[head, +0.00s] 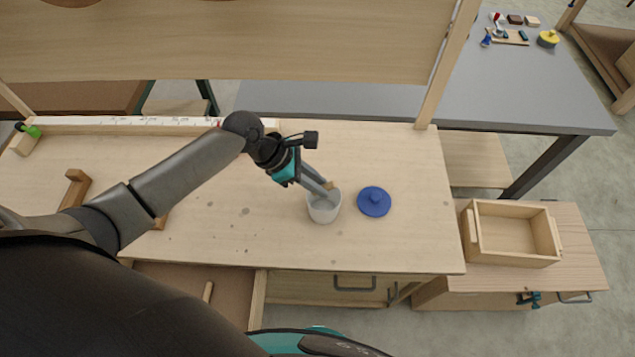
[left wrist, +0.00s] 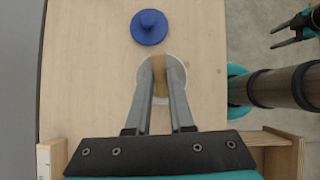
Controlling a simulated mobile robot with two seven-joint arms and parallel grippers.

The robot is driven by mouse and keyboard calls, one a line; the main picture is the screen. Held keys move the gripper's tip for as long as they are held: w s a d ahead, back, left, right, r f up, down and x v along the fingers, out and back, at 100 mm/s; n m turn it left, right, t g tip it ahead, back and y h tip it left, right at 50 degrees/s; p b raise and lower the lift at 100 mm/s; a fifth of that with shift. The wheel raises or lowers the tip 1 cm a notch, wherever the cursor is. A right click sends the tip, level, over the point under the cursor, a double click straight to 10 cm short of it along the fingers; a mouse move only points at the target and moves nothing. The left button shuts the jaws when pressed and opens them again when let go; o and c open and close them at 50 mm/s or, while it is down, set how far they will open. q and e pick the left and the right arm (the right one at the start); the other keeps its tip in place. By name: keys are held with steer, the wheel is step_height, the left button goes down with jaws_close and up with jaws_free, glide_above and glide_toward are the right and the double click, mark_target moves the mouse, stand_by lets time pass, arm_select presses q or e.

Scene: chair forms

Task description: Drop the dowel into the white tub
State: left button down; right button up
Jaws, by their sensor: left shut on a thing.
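My left gripper (head: 327,184) is shut on a light wooden dowel (head: 329,185), held at the mouth of the white tub (head: 324,208). In the left wrist view the dowel (left wrist: 160,95) lies between the two grey fingers (left wrist: 161,75), with the tub's rim (left wrist: 181,66) around it. How deep the dowel's lower end reaches is hidden. The tub stands upright and without a lid on the bench. My right gripper (left wrist: 291,29) shows in the left wrist view, dark fingers apart, empty, off to the side of the bench.
A round blue lid (head: 374,201) with a knob lies right of the tub on the wooden bench (head: 250,225). An open wooden box (head: 508,232) sits on the lower cabinet to the right. A grey table (head: 545,100) holds small items behind. The bench around the tub is mostly clear.

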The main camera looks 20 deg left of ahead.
stand_by(0.4)
arm_select(q)
steer(key=c, duration=0.7)
jaws_free()
step_height(320, 180, up, 5)
steer(key=p, duration=0.6)
steer(key=shift+r+p, duration=0.15)
steer(key=shift+p, duration=0.25)
steer(key=shift+r, duration=1.35)
